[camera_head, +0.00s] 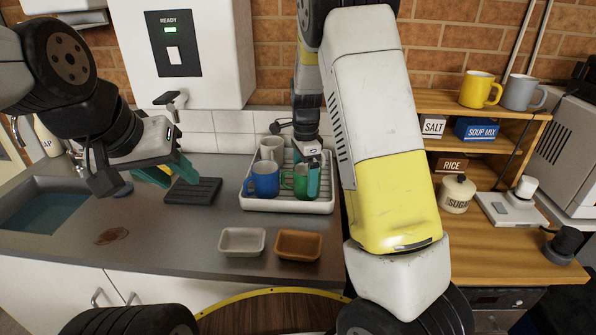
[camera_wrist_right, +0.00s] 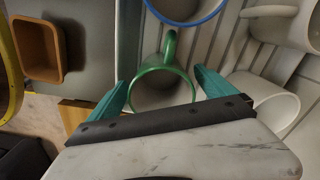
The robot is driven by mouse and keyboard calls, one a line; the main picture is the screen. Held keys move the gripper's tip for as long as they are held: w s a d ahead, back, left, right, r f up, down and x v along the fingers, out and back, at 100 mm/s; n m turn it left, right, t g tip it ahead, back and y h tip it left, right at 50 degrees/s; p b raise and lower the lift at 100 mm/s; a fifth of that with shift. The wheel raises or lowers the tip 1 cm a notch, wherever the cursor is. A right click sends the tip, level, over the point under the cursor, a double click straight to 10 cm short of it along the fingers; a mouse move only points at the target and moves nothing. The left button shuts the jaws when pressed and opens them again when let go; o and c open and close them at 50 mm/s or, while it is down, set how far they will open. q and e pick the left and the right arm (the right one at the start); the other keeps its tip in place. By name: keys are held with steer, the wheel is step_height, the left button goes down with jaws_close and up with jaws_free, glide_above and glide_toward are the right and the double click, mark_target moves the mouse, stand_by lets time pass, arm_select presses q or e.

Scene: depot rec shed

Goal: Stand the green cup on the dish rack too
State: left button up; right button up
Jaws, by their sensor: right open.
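The green cup (camera_head: 296,182) stands on the white dish rack (camera_head: 286,204), just right of a blue mug (camera_head: 262,180). My right gripper (camera_head: 314,178) is open, with its teal fingers at the cup. In the right wrist view, the green cup (camera_wrist_right: 164,88) lies between the two spread fingertips of that gripper (camera_wrist_right: 162,90), handle pointing away from the palm; I see no clear grip on it. My left gripper (camera_head: 166,170) hangs over the counter at the left, near the sink; whether its jaws are open is unclear, and a yellow patch shows by its fingers.
A pale mug (camera_head: 271,148) stands at the rack's back; the wrist view shows another white cup (camera_wrist_right: 262,98) close to one finger. A black ribbed mat (camera_head: 193,191), white dish (camera_head: 242,241) and brown dish (camera_head: 299,245) lie on the counter. A brown spill (camera_head: 112,236) marks it.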

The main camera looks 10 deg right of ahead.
step_height(320, 180, up, 10)
steer(key=s+d+r+n+t, duration=0.1)
steer(key=s+r+n+t, duration=0.1)
steer(key=s+n, duration=0.3)
steer(key=s+r+n+t+y, duration=0.1)
steer(key=s+r+n, duration=0.3)
steer(key=s, duration=0.8)
steer(key=s+d+r+n+t+y, duration=0.1)
steer(key=s+r+n+t, duration=0.2)
steer(key=s+n, duration=0.4)
steer(key=shift+s+d+r, duration=0.35)
steer(key=shift+s+r, duration=0.15)
steer(key=shift+s, duration=0.25)
steer(key=shift+c, duration=0.4)
